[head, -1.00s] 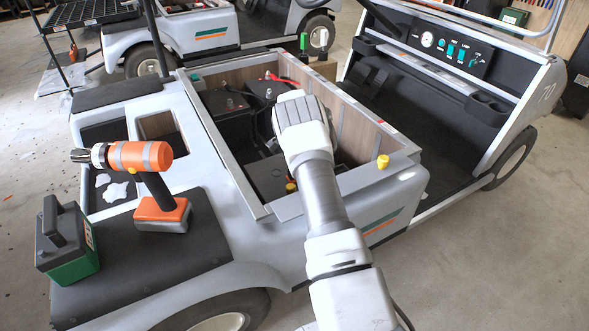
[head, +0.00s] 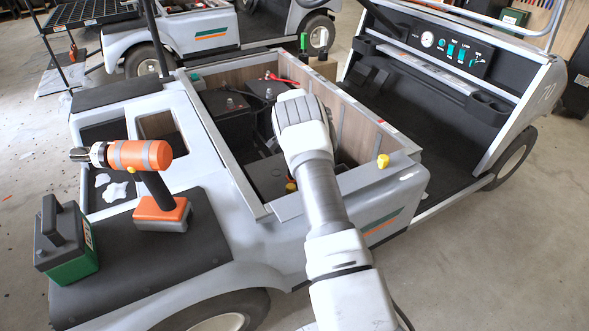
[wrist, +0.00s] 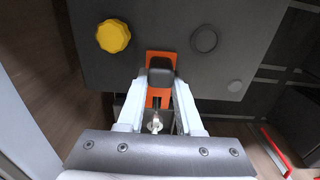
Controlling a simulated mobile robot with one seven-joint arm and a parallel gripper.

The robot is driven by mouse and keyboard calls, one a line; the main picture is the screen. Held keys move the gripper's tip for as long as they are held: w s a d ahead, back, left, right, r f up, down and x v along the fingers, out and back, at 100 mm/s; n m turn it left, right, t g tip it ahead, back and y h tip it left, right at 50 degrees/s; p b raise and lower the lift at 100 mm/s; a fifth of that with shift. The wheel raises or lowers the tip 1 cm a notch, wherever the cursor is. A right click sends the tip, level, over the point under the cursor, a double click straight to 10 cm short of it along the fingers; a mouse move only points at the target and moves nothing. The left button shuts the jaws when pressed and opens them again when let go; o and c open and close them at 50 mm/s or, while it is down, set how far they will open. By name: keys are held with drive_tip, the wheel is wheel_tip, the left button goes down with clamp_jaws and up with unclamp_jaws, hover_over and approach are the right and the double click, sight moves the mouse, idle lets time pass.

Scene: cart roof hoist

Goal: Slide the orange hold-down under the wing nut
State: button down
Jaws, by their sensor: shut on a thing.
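The orange hold-down (wrist: 153,58) lies at the edge of the dark battery top in the wrist view, with a black grip block (wrist: 161,70) standing on it. My gripper (wrist: 161,82) is shut on that block, one pale finger on each side. A slot in the hold-down's near end points toward a silver metal piece, apparently the wing nut (wrist: 155,122), between and below my fingers. The slot end is close to it; I cannot tell whether any of the plate is beneath it. In the head view my own arm hides the hold-down, wing nut and fingertips.
A yellow cap (wrist: 113,36) and round dark caps (wrist: 204,39) are on the battery top. The bay's wooden wall (head: 365,120) and grey rim surround my wrist. An orange drill (head: 140,155) and a green-black battery (head: 66,245) stand on the cart's left deck.

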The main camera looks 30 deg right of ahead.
drive_tip(key=shift+d+b, duration=0.9)
drive_tip(key=shift+d, duration=1.05)
idle(0.4)
drive_tip(key=shift+c, duration=2.4)
unclamp_jaws()
wheel_tip(320, 180, up, 18)
drive_tip(key=p, duration=0.6)
drive_tip(key=shift+f, duration=0.25)
